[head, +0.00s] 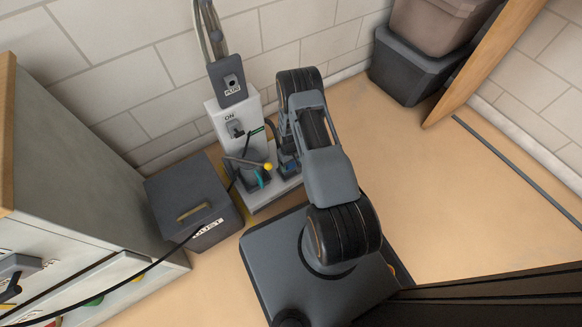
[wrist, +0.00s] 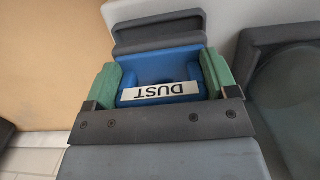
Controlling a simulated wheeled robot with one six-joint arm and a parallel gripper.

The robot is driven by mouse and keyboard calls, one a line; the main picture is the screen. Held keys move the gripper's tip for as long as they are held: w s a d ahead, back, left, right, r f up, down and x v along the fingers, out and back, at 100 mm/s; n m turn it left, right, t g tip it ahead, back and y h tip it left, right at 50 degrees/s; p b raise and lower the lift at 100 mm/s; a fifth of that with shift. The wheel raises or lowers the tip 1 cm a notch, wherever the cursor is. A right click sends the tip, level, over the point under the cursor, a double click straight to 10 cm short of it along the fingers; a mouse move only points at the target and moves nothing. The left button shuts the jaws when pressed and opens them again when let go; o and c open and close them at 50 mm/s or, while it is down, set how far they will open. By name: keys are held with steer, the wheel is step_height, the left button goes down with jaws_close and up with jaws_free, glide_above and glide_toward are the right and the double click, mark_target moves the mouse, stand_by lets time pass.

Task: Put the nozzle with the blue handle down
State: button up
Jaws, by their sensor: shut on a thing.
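The nozzle with the blue handle (wrist: 160,66) is between the green pads of my gripper (wrist: 161,80) in the wrist view. My gripper is shut on the blue handle, which bears a label reading DUST. The nozzle's grey end (wrist: 158,32) points away beyond the fingers. In the head view a bit of the blue handle (head: 291,168) shows beside the white machine's base, low under my arm. My arm hides most of the nozzle there, and I cannot tell whether it touches the base.
A white machine (head: 228,125) with an ON switch and a hose stands against the wall. A grey bin labelled DUST (head: 180,186) is left of it. A yellow-knobbed lever (head: 267,167) and a teal piece are close by. Dark bins (head: 405,72) stand back right; the floor (head: 430,190) at right is open.

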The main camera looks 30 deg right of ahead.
mark_target(291, 165)
steer(key=shift+w+d+f, duration=0.1)
steer(key=shift+w+f, duration=0.15)
steer(key=shift+f, duration=0.2)
steer(key=shift+f+b, duration=1.1)
steer(key=shift+f, duration=0.2)
steer(key=shift+f, duration=0.15)
steer(key=o, duration=0.9)
steer(key=shift+o, duration=0.2)
